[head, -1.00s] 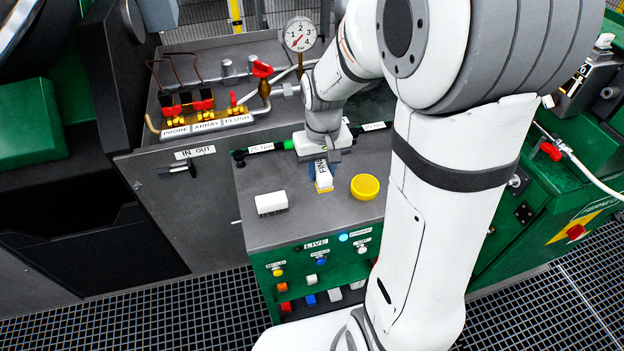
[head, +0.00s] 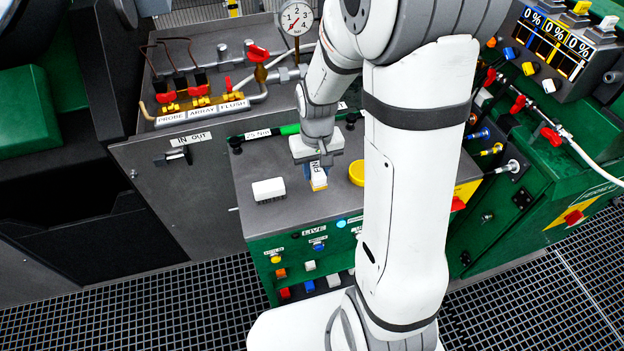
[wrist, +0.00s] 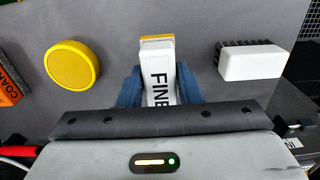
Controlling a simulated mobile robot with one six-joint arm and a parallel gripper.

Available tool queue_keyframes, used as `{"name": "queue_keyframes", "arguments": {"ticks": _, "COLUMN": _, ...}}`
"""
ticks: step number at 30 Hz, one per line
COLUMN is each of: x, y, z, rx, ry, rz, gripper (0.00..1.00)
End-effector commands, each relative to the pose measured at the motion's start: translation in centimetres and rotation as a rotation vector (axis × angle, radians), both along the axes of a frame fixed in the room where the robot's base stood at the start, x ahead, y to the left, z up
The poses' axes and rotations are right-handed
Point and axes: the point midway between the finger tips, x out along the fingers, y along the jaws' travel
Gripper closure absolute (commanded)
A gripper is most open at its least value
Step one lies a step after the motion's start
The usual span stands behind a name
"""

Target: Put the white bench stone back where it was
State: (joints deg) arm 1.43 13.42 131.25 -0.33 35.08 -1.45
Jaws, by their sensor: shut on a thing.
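The white bench stone (head: 319,180), marked FINE and with a yellow layer at its end, is in my gripper (head: 317,170) at the bench top. In the wrist view, the stone (wrist: 158,85) sits between the blue fingers of my gripper (wrist: 158,90), which are shut on its sides. I cannot tell whether the stone touches the bench.
A yellow round tub (head: 357,173) stands right of the stone, and a white block brush (head: 268,189) lies left of it. An orange stone marked COA… (wrist: 10,80) shows at the wrist view's left edge. Bare grey bench top (head: 283,217) lies in front.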

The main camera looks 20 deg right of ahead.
Motion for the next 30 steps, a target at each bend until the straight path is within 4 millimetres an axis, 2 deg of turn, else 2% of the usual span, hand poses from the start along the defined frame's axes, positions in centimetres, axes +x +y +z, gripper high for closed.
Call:
{"name": "queue_keyframes", "arguments": {"ticks": 6, "x": -0.1, "y": -0.1, "z": -3.0, "rx": 0.000, "ry": 0.004, "rz": -0.002, "gripper": 0.87}}
{"name": "queue_keyframes", "arguments": {"ticks": 9, "x": -0.1, "y": -0.1, "z": -3.8, "rx": 0.000, "ry": 0.002, "rz": -0.002, "gripper": 0.87}}
{"name": "queue_keyframes", "arguments": {"ticks": 20, "x": 0.0, "y": -0.1, "z": -4.2, "rx": 0.000, "ry": -0.001, "rz": -0.002, "gripper": 0.87}}
{"name": "queue_keyframes", "arguments": {"ticks": 21, "x": 0.0, "y": -0.1, "z": -4.1, "rx": 0.000, "ry": -0.001, "rz": -0.002, "gripper": 0.66}}
{"name": "queue_keyframes", "arguments": {"ticks": 28, "x": 0.0, "y": -0.1, "z": -4.1, "rx": 0.000, "ry": -0.001, "rz": -0.003, "gripper": 0.47}}
{"name": "queue_keyframes", "arguments": {"ticks": 30, "x": 0.0, "y": -0.1, "z": -4.1, "rx": 0.000, "ry": -0.001, "rz": -0.003, "gripper": 0.47}}
